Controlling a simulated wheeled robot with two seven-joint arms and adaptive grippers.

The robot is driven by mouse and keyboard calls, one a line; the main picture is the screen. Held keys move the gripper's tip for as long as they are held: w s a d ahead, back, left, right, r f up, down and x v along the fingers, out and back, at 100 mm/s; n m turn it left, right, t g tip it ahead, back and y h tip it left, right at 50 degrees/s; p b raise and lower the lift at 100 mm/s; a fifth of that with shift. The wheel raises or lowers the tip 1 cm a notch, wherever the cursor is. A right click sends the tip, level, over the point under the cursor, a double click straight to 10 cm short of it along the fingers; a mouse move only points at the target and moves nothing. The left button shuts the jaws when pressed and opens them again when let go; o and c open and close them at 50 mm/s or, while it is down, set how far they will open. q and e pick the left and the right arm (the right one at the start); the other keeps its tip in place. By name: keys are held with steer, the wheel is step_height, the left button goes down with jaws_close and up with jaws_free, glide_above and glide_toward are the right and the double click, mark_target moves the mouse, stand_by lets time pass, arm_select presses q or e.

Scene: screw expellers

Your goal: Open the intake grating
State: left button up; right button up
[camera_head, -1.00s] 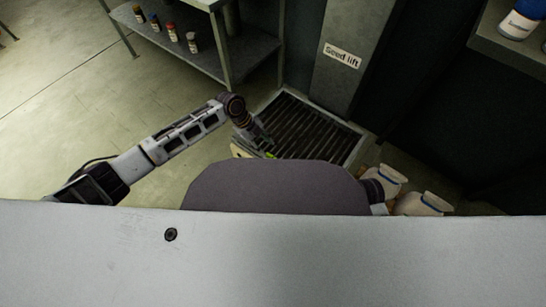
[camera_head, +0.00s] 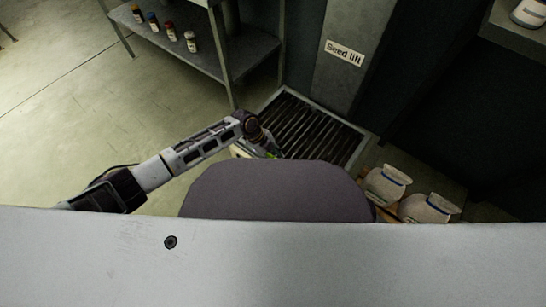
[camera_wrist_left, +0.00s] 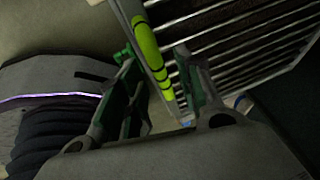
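The intake grating (camera_head: 312,128) is a set of dark parallel bars in a pale frame on the floor below the "Seed lift" column. It looks closed and flat. My left gripper (camera_head: 270,151) is at its near left edge. In the left wrist view, a yellow-green striped handle (camera_wrist_left: 153,57) runs along the frame edge beside the grating bars (camera_wrist_left: 232,42). The fingers of my left gripper (camera_wrist_left: 154,53) are apart, one on each side of the handle; I cannot tell whether they touch it. My right gripper is not in view.
The "Seed lift" column (camera_head: 347,50) rises behind the grating. Two pale sacks (camera_head: 386,184) (camera_head: 428,208) sit to the right of it. A metal shelf (camera_head: 245,50) with several small bottles stands at the back left. The floor at left is clear.

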arm_select(q)
jaws_close()
steer(key=shift+r, duration=0.15)
stand_by(0.4)
